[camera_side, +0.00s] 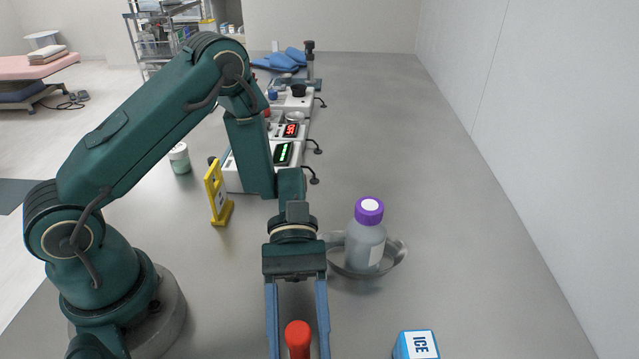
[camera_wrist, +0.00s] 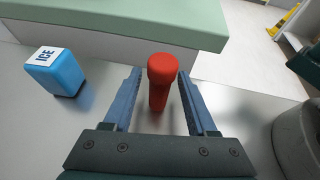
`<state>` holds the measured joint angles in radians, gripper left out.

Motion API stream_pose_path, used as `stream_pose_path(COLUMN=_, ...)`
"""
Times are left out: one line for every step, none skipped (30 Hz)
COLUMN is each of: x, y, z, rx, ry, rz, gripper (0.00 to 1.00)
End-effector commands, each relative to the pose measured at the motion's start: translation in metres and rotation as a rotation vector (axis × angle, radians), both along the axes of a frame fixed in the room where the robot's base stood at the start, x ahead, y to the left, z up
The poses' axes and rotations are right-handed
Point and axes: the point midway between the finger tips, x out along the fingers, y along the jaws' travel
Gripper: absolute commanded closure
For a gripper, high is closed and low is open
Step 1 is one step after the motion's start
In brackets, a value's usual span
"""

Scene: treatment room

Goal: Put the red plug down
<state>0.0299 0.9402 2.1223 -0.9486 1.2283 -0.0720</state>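The red plug (camera_side: 298,338) is at the bottom edge of the side view, its lower part cut off. The wrist view shows it whole and upright, with a wide round head on a narrower shaft (camera_wrist: 158,98). My gripper (camera_side: 298,318) has its two blue fingers on either side of the plug. In the wrist view the gripper (camera_wrist: 160,80) is open, with gaps between the fingers and the plug on both sides. The plug's foot appears against the grey table; I cannot tell for sure that it touches.
A blue ICE box (camera_side: 416,345) stands right of my gripper, also in the wrist view (camera_wrist: 57,72). A purple-capped bottle (camera_side: 366,240) stands in a metal dish (camera_side: 398,256) behind. A yellow sign (camera_side: 217,194) and instruments (camera_side: 283,154) stand farther back. The table's right side is clear.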

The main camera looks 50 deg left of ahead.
Motion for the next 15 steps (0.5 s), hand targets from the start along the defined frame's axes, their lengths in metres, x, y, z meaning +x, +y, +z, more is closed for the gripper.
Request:
stream_pose_path(x=0.0, y=0.0, z=0.001, rx=0.0, ry=0.0, rz=0.0, gripper=0.42)
stream_pose_path(x=0.0, y=0.0, z=0.002, rx=-0.001, ry=-0.001, rz=0.0, gripper=0.42)
stream_pose_path(x=0.002, y=0.002, z=0.004, rx=-0.002, ry=-0.002, rz=0.002, gripper=0.42)
stream_pose_path(x=0.004, y=0.004, z=0.005, rx=-0.003, ry=-0.004, rz=0.003, gripper=0.42)
stream_pose_path(x=0.007, y=0.007, z=0.006, rx=-0.003, ry=-0.005, rz=0.004, gripper=0.42)
stream_pose_path(x=0.01, y=0.011, z=0.008, rx=-0.004, ry=-0.005, rz=0.005, gripper=0.42)
stream_pose_path(x=0.014, y=0.015, z=0.01, rx=-0.004, ry=-0.007, rz=0.006, gripper=0.42)
stream_pose_path(x=0.017, y=0.02, z=0.012, rx=-0.001, ry=-0.006, rz=0.006, gripper=0.42)
stream_pose_path(x=0.021, y=0.027, z=0.015, rx=0.0, ry=-0.007, rz=0.006, gripper=0.42)
stream_pose_path(x=0.026, y=0.032, z=0.018, rx=-0.002, ry=-0.008, rz=0.007, gripper=0.42)
stream_pose_path(x=0.03, y=0.037, z=0.021, rx=-0.002, ry=-0.009, rz=0.007, gripper=0.42)
stream_pose_path(x=0.034, y=0.045, z=0.024, rx=0.0, ry=-0.008, rz=0.007, gripper=0.42)
stream_pose_path(x=0.037, y=0.05, z=0.026, rx=0.001, ry=-0.007, rz=0.006, gripper=0.42)
stream_pose_path(x=0.041, y=0.054, z=0.029, rx=0.0, ry=-0.005, rz=0.006, gripper=0.42)
stream_pose_path(x=0.044, y=0.059, z=0.032, rx=-0.001, ry=-0.007, rz=0.004, gripper=0.42)
